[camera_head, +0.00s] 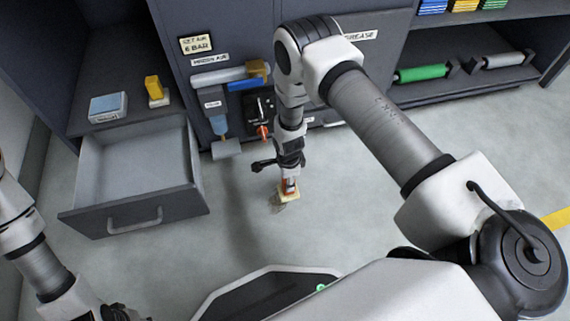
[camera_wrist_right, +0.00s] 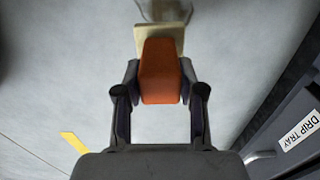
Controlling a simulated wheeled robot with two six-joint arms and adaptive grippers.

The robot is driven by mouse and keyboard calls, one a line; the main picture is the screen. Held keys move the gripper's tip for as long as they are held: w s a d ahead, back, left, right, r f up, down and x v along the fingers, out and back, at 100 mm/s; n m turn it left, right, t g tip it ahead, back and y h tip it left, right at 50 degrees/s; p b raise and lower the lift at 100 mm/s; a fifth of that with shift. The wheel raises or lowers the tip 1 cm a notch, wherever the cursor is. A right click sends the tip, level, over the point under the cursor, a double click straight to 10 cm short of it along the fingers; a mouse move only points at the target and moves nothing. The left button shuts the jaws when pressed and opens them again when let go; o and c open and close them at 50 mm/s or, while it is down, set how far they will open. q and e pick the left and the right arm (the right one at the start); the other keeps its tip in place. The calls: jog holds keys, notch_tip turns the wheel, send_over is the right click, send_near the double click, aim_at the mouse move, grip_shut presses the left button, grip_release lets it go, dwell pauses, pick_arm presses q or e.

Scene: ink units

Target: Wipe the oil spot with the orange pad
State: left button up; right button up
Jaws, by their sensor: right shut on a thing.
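The orange pad (camera_wrist_right: 161,72) has an orange grip block on a pale cream base. My right gripper (camera_wrist_right: 160,95) is shut on the orange block, one finger on each side. In the head view my right gripper (camera_head: 289,178) points down with the pad (camera_head: 289,193) at or just above the floor; I cannot tell if it touches. The oil spot (camera_head: 278,206) is a small darker patch on the grey floor, partly hidden by the pad. My left gripper (camera_head: 116,313) is cut off at the bottom left edge, and its jaws cannot be made out.
An open, empty grey drawer (camera_head: 130,166) juts out at the left. A yellow-handled pad (camera_head: 155,91) and a light blue box (camera_head: 107,106) sit above it. The cabinet with air unit and valve (camera_head: 263,132) stands close behind my right gripper. The floor around is clear.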

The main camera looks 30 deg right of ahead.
jog(key=shift+r+p, duration=0.65)
jog(key=shift+r, duration=0.4)
